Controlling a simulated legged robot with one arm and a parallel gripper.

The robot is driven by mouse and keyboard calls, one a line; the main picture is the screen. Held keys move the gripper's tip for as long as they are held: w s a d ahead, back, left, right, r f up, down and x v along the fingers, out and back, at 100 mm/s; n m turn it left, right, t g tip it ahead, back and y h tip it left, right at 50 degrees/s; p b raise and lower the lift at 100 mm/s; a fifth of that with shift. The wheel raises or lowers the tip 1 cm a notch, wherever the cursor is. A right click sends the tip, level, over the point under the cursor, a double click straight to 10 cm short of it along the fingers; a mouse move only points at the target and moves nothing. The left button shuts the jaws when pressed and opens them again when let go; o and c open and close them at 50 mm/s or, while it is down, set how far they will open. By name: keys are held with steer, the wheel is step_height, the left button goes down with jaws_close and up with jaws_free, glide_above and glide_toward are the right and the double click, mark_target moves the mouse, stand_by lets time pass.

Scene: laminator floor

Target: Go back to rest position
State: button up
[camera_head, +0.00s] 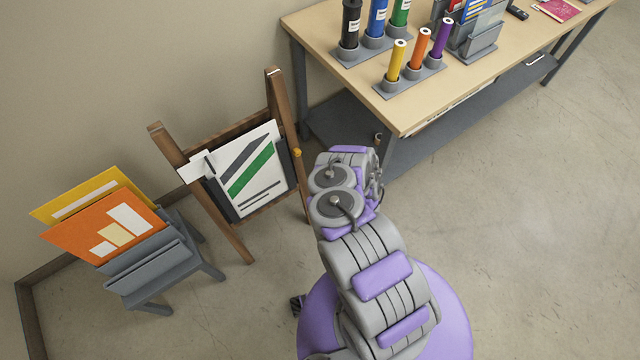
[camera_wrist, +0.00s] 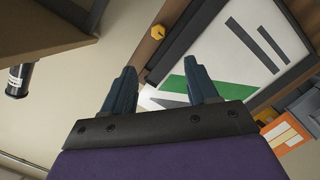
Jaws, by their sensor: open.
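My gripper (camera_wrist: 162,88) shows in the wrist view with its two dark fingers apart and nothing between them. Behind the fingers in that view is a white poster (camera_wrist: 262,45) with green and dark bands on a wooden easel. In the head view my grey and purple arm reaches forward, and its far end is near the right leg of the easel (camera_head: 275,110). The fingers themselves are hidden behind the arm there. The poster (camera_head: 245,170) sits on the easel in a dark holder.
A wooden table (camera_head: 440,90) with coloured tubes in grey holders stands at the back right, close to my arm. A grey stand (camera_head: 165,262) with orange and yellow boards is at the left. A wall runs behind the easel. The floor (camera_head: 540,240) at the right is clear.

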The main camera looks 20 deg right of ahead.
steer(key=shift+r, duration=0.1)
stand_by(0.6)
steer(key=w+a+r+m+g, duration=0.35)
steer(key=w+a+r, duration=0.45)
steer(key=w+r, duration=0.3)
steer(key=s+a+r+m+g, duration=0.1)
steer(key=s+r+g, duration=0.3)
steer(key=r, duration=0.8)
steer(key=s+a+r+m+g, duration=0.1)
steer(key=s+r+g, duration=0.1)
steer(key=s+r, duration=0.65)
steer(key=s+d+r+m+g+h, duration=0.1)
steer(key=s+d+r+m+g, duration=0.1)
steer(key=s+r, duration=0.4)
steer(key=s+d+r+m+g+h, duration=0.1)
steer(key=s+r, duration=0.6)
steer(key=s, duration=1)
steer(key=s+d+r+m+g+h, duration=0.1)
steer(key=s+d+r+m+g, duration=0.2)
steer(key=s+r, duration=0.4)
steer(key=s+g, duration=0.1)
steer(key=s, duration=0.3)
steer(key=shift+s+d+r, duration=0.25)
steer(key=shift+s+d, duration=0.05)
steer(key=shift+d, duration=0.1)
